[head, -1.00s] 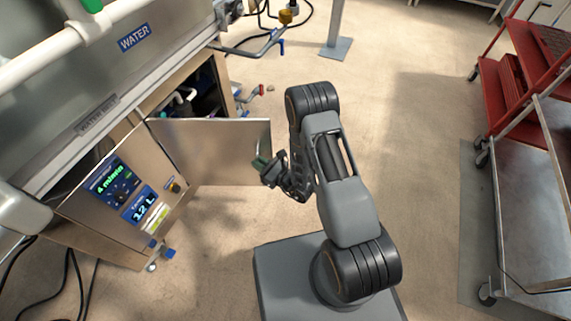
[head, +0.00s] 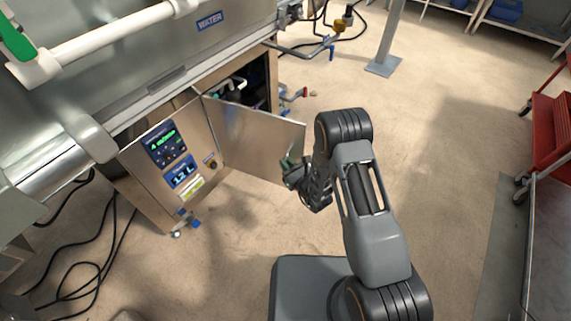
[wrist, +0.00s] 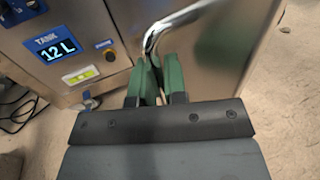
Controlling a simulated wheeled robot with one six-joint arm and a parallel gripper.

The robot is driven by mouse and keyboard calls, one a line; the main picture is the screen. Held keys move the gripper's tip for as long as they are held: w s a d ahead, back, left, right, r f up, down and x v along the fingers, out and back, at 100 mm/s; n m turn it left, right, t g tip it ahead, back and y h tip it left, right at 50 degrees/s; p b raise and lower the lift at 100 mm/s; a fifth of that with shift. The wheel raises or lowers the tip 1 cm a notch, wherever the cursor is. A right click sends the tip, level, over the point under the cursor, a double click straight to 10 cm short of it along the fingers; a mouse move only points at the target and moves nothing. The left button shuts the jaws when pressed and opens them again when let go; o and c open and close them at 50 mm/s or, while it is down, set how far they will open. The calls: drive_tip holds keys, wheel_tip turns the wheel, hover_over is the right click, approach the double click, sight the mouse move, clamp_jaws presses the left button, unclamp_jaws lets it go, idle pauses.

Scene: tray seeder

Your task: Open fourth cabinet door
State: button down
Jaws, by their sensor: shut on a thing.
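The cabinet door (head: 250,138) is a plain metal panel swung out from the cabinet, hinged beside the control panel. Behind it the cabinet opening (head: 262,85) shows dark, with pipes inside. My gripper (head: 291,172) is at the door's free edge. In the wrist view my gripper's green fingertips (wrist: 160,85) are shut on a bent metal door handle (wrist: 172,24), with the door (wrist: 215,50) just behind it. The lower part of the handle is hidden between the fingers.
The control panel (head: 176,160) with lit displays is left of the door. Cables (head: 95,250) lie on the floor at left. A red cart (head: 550,130) stands at far right, and a post (head: 387,40) stands behind. Open floor (head: 430,150) lies right of my arm.

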drive_tip(key=c, duration=1.2)
unclamp_jaws()
drive_tip(key=shift+d, duration=0.1)
drive_tip(key=p+v, duration=0.3)
drive_tip(key=v, duration=1)
drive_tip(key=shift+s+d, duration=0.25)
drive_tip(key=shift+s, duration=0.05)
